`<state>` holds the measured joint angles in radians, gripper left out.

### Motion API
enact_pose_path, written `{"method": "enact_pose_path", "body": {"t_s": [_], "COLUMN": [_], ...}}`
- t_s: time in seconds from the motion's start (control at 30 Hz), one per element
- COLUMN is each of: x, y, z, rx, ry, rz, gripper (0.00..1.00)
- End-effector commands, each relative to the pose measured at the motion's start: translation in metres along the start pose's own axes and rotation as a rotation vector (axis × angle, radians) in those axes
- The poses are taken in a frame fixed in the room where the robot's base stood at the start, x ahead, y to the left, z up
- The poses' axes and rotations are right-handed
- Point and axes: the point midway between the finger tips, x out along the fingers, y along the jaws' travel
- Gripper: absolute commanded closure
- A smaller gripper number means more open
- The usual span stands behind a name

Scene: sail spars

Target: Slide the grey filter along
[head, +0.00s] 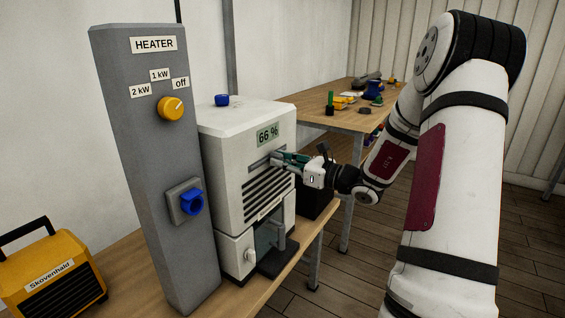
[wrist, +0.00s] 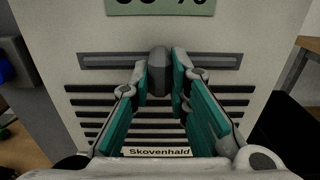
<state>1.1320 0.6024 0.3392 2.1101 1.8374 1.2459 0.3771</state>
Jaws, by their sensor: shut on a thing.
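The grey filter (wrist: 158,78) shows in the wrist view as a dark grey knob at about the middle of a horizontal slotted rail (wrist: 215,61) on the front of a white machine (head: 229,160). My gripper (head: 279,159) reaches the machine's front from the right in the head view. In the wrist view its green-padded fingers (wrist: 159,75) are shut on the knob, one on each side. The fingers hide part of the rail and the vents behind them. In the head view the gripper hides the knob.
A readout (head: 268,134) showing 66 % sits above the rail, with vents below. A grey heater column (head: 160,235) stands close left of the machine, with a yellow heater case (head: 58,255) farther left. A wooden table (head: 310,108) with small items stands behind.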

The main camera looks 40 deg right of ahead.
Motion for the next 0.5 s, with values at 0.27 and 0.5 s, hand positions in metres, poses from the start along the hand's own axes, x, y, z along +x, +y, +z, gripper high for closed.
{"method": "enact_pose_path", "body": {"t_s": [0.27,0.5], "x": [-0.019,-0.035], "y": [-0.001,-0.001], "z": [0.002,0.003], "rx": [-0.002,-0.002], "ry": [-0.003,-0.004], "rz": [-0.002,-0.002], "gripper": [1.00,1.00]}}
